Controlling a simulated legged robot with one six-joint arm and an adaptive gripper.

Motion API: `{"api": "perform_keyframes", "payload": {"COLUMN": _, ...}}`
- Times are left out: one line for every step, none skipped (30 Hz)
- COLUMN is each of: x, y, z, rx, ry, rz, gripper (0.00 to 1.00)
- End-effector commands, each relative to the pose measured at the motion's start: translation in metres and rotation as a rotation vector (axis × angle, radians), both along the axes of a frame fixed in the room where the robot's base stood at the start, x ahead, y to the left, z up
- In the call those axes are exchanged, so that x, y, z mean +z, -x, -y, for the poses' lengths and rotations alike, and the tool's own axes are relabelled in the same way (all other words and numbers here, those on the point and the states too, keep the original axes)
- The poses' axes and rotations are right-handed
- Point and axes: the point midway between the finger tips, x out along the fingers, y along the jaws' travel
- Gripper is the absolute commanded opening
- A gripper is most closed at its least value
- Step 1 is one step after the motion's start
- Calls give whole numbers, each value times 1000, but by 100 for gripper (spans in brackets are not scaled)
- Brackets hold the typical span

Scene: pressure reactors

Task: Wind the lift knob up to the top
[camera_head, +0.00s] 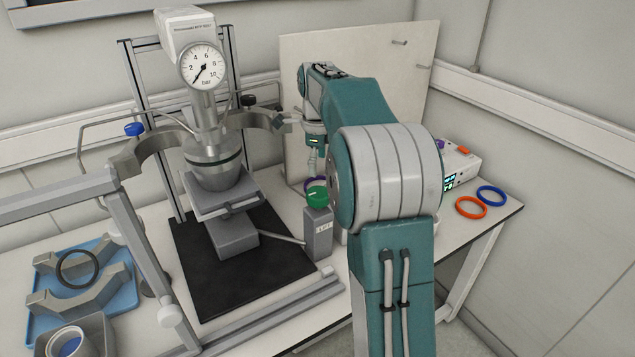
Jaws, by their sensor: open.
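The lift knob (317,196) is a green round cap with a pale mark, on top of a small grey post (318,235) with a label. My gripper (313,168) points down just above the knob and looks small from here. It is open, and I cannot tell whether its fingers touch the knob. The lift platform (222,200) is a grey plate on a block, close under the steel reactor vessel (213,168). A rod runs from the lift's base to the post. My arm hides the area right of the knob.
The pressure gauge (203,67) stands above the vessel, between open clamp halves (140,157). A blue tray (75,290) with grey parts and a black ring lies at left. Orange (471,207) and blue (491,196) rings lie at right. A pale panel (375,60) stands behind my arm.

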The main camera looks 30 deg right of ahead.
Motion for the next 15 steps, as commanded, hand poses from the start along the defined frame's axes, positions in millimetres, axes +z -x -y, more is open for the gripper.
{"api": "perform_keyframes", "payload": {"x": 9, "y": -1, "z": 0, "rx": 0, "ry": 1, "rz": 2, "gripper": 100}}
{"api": "perform_keyframes", "payload": {"x": 13, "y": -1, "z": 0, "rx": 0, "ry": 1, "rz": 2, "gripper": 100}}
{"api": "perform_keyframes", "payload": {"x": 17, "y": -1, "z": 0, "rx": 0, "ry": 0, "rz": 1, "gripper": 100}}
{"api": "perform_keyframes", "payload": {"x": 20, "y": -1, "z": 0, "rx": 0, "ry": 1, "rz": 1, "gripper": 100}}
{"api": "perform_keyframes", "payload": {"x": 22, "y": -1, "z": 0, "rx": 0, "ry": 1, "rz": 1, "gripper": 100}}
{"api": "perform_keyframes", "payload": {"x": 25, "y": -1, "z": 0, "rx": 0, "ry": 0, "rz": 0, "gripper": 100}}
{"api": "perform_keyframes", "payload": {"x": 26, "y": -1, "z": 0, "rx": 0, "ry": 0, "rz": 0, "gripper": 100}}
{"api": "perform_keyframes", "payload": {"x": 27, "y": -1, "z": 0, "rx": 0, "ry": 0, "rz": 0, "gripper": 100}}
{"api": "perform_keyframes", "payload": {"x": 28, "y": -1, "z": 0, "rx": 0, "ry": -1, "rz": -1, "gripper": 100}}
{"api": "perform_keyframes", "payload": {"x": 28, "y": -1, "z": 0, "rx": 0, "ry": -1, "rz": -1, "gripper": 100}}
{"api": "perform_keyframes", "payload": {"x": 28, "y": -1, "z": 0, "rx": 0, "ry": 0, "rz": -1, "gripper": 100}}
{"api": "perform_keyframes", "payload": {"x": 28, "y": -1, "z": 0, "rx": 0, "ry": 0, "rz": -1, "gripper": 100}}
{"api": "perform_keyframes", "payload": {"x": 28, "y": -1, "z": 0, "rx": 0, "ry": 0, "rz": -1, "gripper": 100}}
{"api": "perform_keyframes", "payload": {"x": 28, "y": -1, "z": 0, "rx": 0, "ry": 0, "rz": -1, "gripper": 100}}
{"api": "perform_keyframes", "payload": {"x": 28, "y": -1, "z": 0, "rx": 0, "ry": -1, "rz": -1, "gripper": 100}}
